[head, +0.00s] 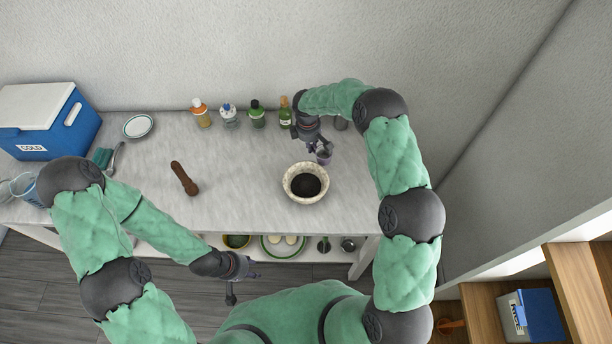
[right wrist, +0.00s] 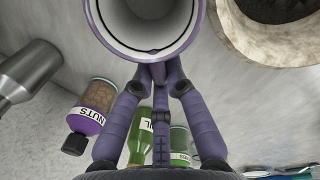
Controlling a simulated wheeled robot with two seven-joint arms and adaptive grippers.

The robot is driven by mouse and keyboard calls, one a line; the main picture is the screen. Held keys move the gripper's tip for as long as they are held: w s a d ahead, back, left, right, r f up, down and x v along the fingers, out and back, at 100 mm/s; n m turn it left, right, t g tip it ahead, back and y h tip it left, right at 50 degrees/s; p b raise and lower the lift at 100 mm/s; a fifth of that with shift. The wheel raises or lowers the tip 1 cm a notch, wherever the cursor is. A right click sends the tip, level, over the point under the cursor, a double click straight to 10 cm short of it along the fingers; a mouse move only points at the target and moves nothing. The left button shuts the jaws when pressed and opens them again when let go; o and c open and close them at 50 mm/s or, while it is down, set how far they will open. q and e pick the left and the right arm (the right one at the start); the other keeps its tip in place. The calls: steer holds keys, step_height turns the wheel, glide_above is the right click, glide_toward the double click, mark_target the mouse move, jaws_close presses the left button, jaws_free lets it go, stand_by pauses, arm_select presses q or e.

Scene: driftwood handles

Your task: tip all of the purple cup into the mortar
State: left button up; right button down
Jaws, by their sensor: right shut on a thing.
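The purple cup (head: 324,157) is held just behind and right of the mortar's rim. In the right wrist view the cup (right wrist: 190,30) fills the top, its mouth showing a grey inner wall; I cannot tell what is inside. My right gripper (head: 318,146) is shut on the cup, its fingers (right wrist: 158,75) meeting at the cup's side. The mortar (head: 289,193) is a pale bowl with dark contents on the table; its rim (right wrist: 226,45) shows at the top right of the right wrist view. My left gripper (head: 250,273) hangs off the table's front edge, with nothing visible in it.
A brown pestle (head: 184,179) lies left of the mortar. A plate (head: 138,127), a blue cooler (head: 45,120) and a brush (head: 104,158) are at the left. The table (head: 235,180) is clear between pestle and mortar.

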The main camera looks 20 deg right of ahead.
steer(key=shift+w+d+y, duration=0.15)
steer(key=shift+y, duration=0.15)
steer(key=shift+w+d+f+g+p, duration=0.1)
steer(key=shift+w+d+g+p, duration=0.15)
steer(key=shift+g, duration=0.25)
steer(key=shift+y, duration=0.3)
step_height(320, 180, up, 6)
steer(key=shift+s+f+p, duration=0.1)
steer(key=shift+p, duration=0.9)
